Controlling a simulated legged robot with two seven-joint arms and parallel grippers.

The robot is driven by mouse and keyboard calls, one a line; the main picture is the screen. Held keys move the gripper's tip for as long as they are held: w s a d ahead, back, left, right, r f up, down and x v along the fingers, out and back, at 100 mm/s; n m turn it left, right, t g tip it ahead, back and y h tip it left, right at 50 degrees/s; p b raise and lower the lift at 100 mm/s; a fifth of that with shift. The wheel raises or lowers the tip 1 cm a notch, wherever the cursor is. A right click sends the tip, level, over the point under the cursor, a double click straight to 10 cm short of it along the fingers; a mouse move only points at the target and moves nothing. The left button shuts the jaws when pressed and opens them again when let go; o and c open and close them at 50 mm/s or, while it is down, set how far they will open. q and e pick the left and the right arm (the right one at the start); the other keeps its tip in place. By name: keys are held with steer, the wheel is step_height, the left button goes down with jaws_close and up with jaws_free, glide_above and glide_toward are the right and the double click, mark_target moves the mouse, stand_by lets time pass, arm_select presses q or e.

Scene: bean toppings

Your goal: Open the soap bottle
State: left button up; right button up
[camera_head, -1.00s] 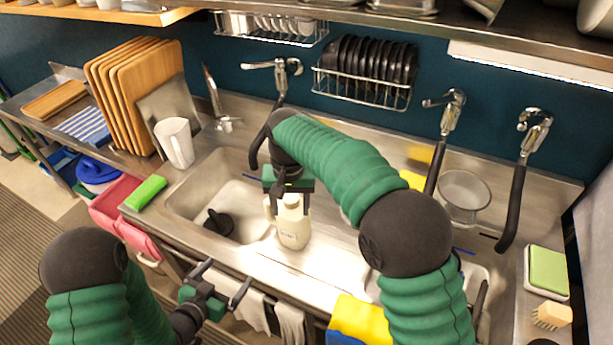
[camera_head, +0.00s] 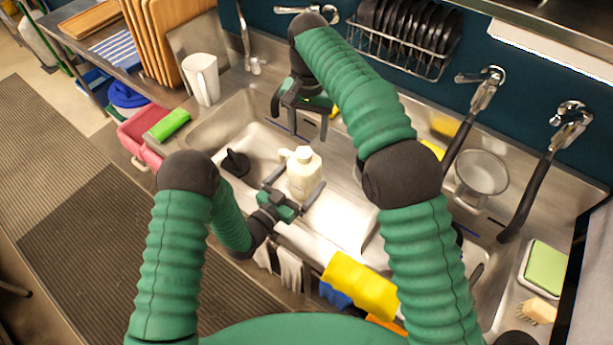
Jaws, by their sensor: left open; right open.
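The cream soap bottle (camera_head: 303,174) stands upright on the metal sink counter between the basins, with a pale top and a side handle or spout at its left. My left gripper (camera_head: 298,180) is open at the bottle's near side, with one finger to each side of its lower body. I cannot tell whether the fingers touch it. My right gripper (camera_head: 301,124) is open and empty, pointing down behind and above the bottle, apart from it in the picture. Whether the bottle's top is loose cannot be seen.
A black stopper (camera_head: 236,163) lies in the left basin. A white pitcher (camera_head: 201,79) and a green sponge (camera_head: 168,125) are at the left. A yellow cloth (camera_head: 360,286) hangs at the front edge. Black-handled faucets (camera_head: 478,106) and a strainer (camera_head: 481,175) are at the right.

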mark_target(306, 170)
arm_select(q)
steer(key=shift+x, duration=0.9)
steer(key=shift+w+d, duration=0.15)
steer(key=shift+w, duration=0.1)
arm_select(e)
steer(key=shift+s+a, duration=0.1)
steer(key=shift+a, duration=0.1)
arm_select(q)
steer(key=shift+w, duration=0.25)
arm_select(e)
steer(key=shift+a, duration=0.3)
arm_select(q)
steer(key=shift+w+a, duration=0.15)
steer(key=shift+a, duration=0.35)
arm_select(e)
steer(key=shift+a, duration=0.45)
arm_select(q)
steer(key=shift+d, duration=0.55)
steer(key=c, duration=0.9)
arm_select(e)
steer(key=shift+d, duration=0.6)
arm_select(q)
steer(key=c, duration=0.5)
steer(key=shift+a, duration=0.3)
jaws_close()
arm_select(e)
steer(key=shift+a, duration=0.4)
